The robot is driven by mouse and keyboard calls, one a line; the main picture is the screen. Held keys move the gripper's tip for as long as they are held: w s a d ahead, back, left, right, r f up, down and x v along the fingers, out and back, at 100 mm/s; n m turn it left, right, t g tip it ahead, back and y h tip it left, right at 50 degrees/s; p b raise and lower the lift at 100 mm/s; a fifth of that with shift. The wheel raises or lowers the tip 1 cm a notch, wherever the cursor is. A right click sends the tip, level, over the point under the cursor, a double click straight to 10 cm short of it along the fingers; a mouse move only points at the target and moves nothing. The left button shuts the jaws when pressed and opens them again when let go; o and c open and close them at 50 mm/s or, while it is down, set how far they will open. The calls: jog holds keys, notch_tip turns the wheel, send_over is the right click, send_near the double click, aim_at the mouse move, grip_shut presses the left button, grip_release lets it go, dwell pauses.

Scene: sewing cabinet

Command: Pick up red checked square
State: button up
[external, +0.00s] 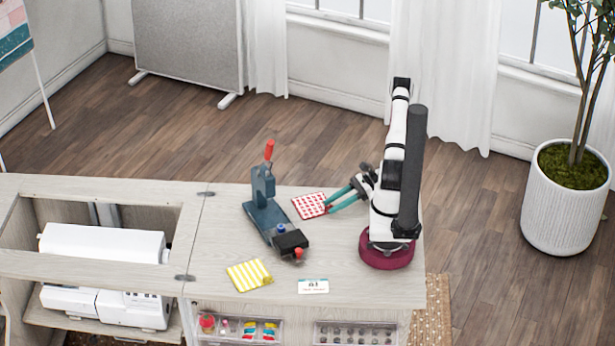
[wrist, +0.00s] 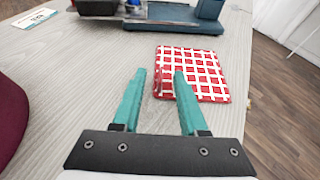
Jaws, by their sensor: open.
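The red checked square (external: 311,205) lies flat on the cabinet top, right of the blue press. In the wrist view the red checked square (wrist: 205,72) lies ahead of the fingers and a little to the right. My gripper (external: 329,206) is open, with its two teal fingers apart and nothing held between them. In the wrist view my gripper (wrist: 158,74) has its right fingertip overlapping the left part of the square. The left fingertip is over bare wood. I cannot tell whether the fingertip touches the cloth.
A blue press (external: 264,205) with a red handle stands left of the square. A yellow striped cloth (external: 249,275) and a small card (external: 313,286) lie near the front. A white sewing machine (external: 103,245) sits in the cabinet opening. Bare cabinet top (external: 330,250) lies in front of the square.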

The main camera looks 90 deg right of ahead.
grip_shut()
jog(key=shift+r, duration=0.1)
